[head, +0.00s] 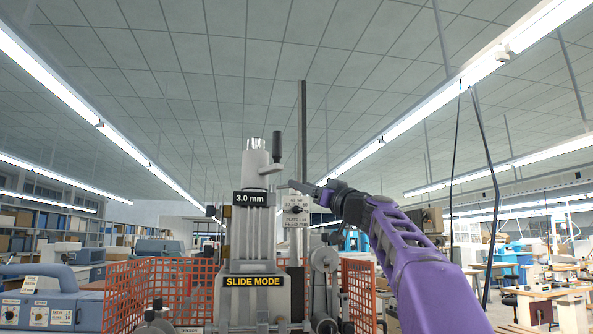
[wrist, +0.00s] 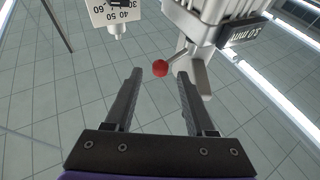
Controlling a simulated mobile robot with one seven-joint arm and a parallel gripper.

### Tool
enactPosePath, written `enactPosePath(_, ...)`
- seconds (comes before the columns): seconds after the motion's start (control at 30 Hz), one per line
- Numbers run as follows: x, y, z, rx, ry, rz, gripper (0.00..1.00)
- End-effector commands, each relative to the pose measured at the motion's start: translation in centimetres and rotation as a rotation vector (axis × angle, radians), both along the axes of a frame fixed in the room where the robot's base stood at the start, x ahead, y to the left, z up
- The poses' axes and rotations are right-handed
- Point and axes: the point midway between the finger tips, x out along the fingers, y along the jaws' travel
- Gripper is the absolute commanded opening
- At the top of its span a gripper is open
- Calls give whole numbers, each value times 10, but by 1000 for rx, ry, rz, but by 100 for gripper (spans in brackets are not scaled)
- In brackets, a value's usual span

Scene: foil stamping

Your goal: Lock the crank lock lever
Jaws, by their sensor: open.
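In the wrist view, a small lever with a red ball knob (wrist: 160,68) sticks out from the grey-white machine head. I take it for the crank lock lever. My gripper (wrist: 160,74) is open, and the red ball appears between its two dark fingertips. Nothing is gripped; whether the ball is level with the tips or beyond them I cannot tell. In the head view, my gripper (head: 303,187) reaches in from the right beside the stamping machine (head: 254,207), below the black crank handle (head: 277,146). The red knob cannot be made out there.
A numbered dial box (wrist: 112,12) hangs close at the upper left of the wrist view. It also shows in the head view (head: 297,206), just under my gripper. A vertical post (head: 302,130) stands behind. Orange mesh guards (head: 150,285) flank the machine's lower part.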

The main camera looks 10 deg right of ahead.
Motion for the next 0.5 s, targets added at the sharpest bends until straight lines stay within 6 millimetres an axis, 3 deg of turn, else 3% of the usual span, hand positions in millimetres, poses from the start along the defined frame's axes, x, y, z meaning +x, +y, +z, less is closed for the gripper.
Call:
enactPosePath(0.03, 7, 4, 9, 0, 1, 1, 55)
enactPosePath(0.2, 21, 12, 13, -1, 1, 1, 55)
enactPosePath(0.5, 30, 17, 13, -1, 1, -1, 55)
